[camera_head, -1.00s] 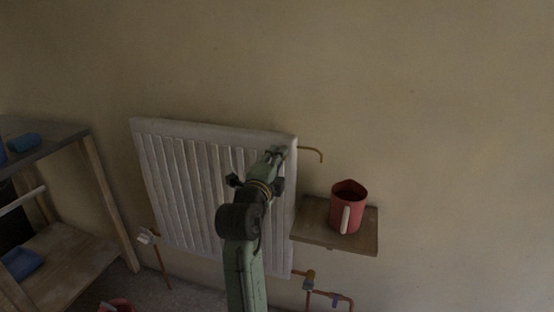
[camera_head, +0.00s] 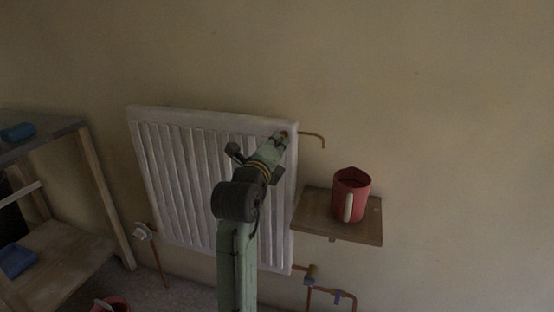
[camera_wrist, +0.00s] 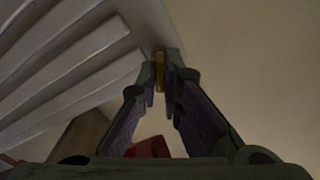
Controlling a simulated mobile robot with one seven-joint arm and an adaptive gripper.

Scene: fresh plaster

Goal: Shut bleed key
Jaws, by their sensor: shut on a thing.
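The white radiator (camera_head: 205,125) hangs on the wall; part of it shows at the upper left of the wrist view (camera_wrist: 70,65). My gripper (camera_head: 283,139) is at the radiator's upper right corner. In the wrist view my gripper (camera_wrist: 160,84) is shut on a small brass-coloured piece, the bleed key (camera_wrist: 159,58), between its fingertips. The key's far end meets the radiator's edge; its turn angle cannot be told. A thin copper bleed pipe (camera_head: 314,135) sticks out to the right of that corner and bends down.
A red jug (camera_head: 352,194) stands on a small wooden shelf (camera_head: 318,225) below the pipe. Copper pipes with a valve (camera_head: 312,270) run below it. A white valve (camera_head: 142,231) is at the radiator's lower left. A wooden rack (camera_head: 95,190) stands left. The wall above is clear.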

